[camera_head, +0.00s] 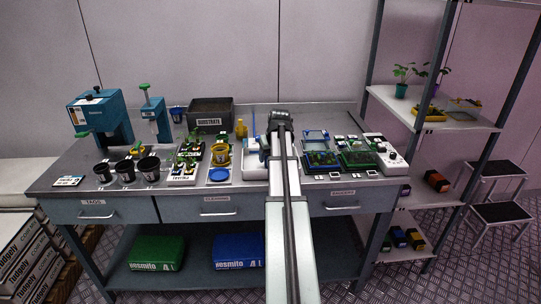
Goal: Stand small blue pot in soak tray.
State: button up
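A small blue pot-like thing (177,114) stands at the back of the bench, between the teal machine and the dark substrate bin. A shallow white tray (256,171) lies mid-bench, just left of my arm and partly hidden by it; it may be the soak tray, but no label is readable. My gripper (281,119) is at the far end of my arm, over the middle of the bench. The arm hides its fingers, so I cannot tell whether it is open or holds anything.
Several black pots (125,171) stand at the left front. A yellow pot (220,155) stands above a blue disc (219,175). Green and blue trays (357,159) and a white device (391,158) fill the right. A shelf rack (433,121) stands beyond. Bare bench shows at the left front.

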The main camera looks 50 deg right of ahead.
jog(key=o, duration=0.4)
jog(key=shift+c, duration=0.2)
jog(key=shift+r, duration=0.1)
jog(key=v, duration=1.2)
